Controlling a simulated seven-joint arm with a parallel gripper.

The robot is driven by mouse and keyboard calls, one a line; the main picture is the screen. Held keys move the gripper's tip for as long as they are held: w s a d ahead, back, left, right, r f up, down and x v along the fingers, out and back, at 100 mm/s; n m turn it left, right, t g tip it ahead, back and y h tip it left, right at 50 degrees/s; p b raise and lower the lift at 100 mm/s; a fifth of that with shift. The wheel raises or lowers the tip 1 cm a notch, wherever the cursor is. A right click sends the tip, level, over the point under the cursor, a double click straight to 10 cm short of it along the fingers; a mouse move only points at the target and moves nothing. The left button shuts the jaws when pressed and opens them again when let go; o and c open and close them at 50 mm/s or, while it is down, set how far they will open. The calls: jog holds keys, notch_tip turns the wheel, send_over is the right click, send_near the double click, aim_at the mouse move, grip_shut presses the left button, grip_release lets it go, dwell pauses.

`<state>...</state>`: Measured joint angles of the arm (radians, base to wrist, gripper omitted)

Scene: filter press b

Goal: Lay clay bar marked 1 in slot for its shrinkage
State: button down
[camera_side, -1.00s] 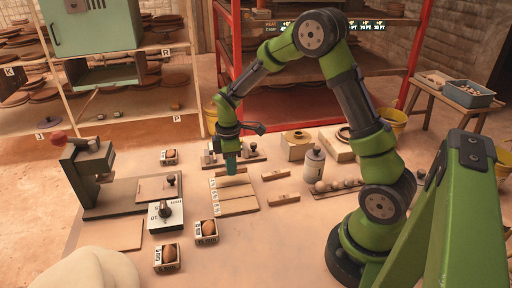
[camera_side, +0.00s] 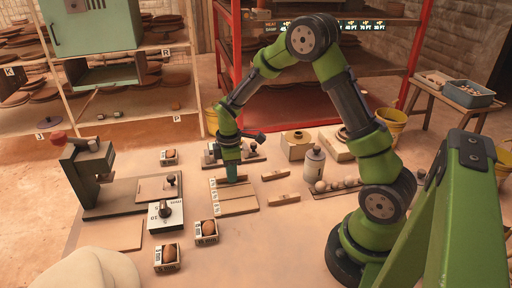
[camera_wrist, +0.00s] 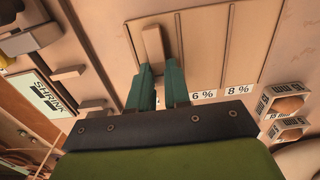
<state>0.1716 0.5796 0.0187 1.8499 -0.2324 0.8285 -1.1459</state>
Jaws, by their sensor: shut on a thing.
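My gripper (camera_side: 232,181) points down over the far part of the slotted board (camera_side: 236,207). In the wrist view its teal fingers (camera_wrist: 158,88) are shut on a narrow tan clay bar (camera_wrist: 153,50). The bar lies along the board's slots, over a slot left of the 6 % label (camera_wrist: 203,95) and the 8 % label (camera_wrist: 238,90). I cannot tell whether it touches the slot floor. No mark on the bar can be read. Two other bars, one (camera_side: 275,174) behind the other (camera_side: 284,199), lie on the table right of the board.
A grey bottle (camera_side: 314,165) and a rack of balls (camera_side: 338,186) stand to the right. Boxes with brown balls, one (camera_side: 206,230) nearest the board, stand in front and left. A dial box (camera_side: 165,216) and a press (camera_side: 88,172) are at left.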

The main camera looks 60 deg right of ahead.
jog(key=shift+f, duration=0.15)
jog(key=c, duration=1)
grip_release()
notch_tip(320, 180, up, 16)
jog(key=s+a+r+m+t+y, duration=0.1)
jog(key=s+a+r+m+t, duration=0.2)
jog(key=s+a+m, duration=0.2)
jog(key=s+a+r+m+t+y, duration=0.1)
jog(key=s+a+r+m+t, duration=0.3)
jog(key=s+m, duration=0.4)
jog(key=s, duration=0.4)
jog(key=shift+s+a+r, duration=0.2)
jog(key=shift+s+a, duration=0.1)
jog(key=shift+a, duration=0.1)
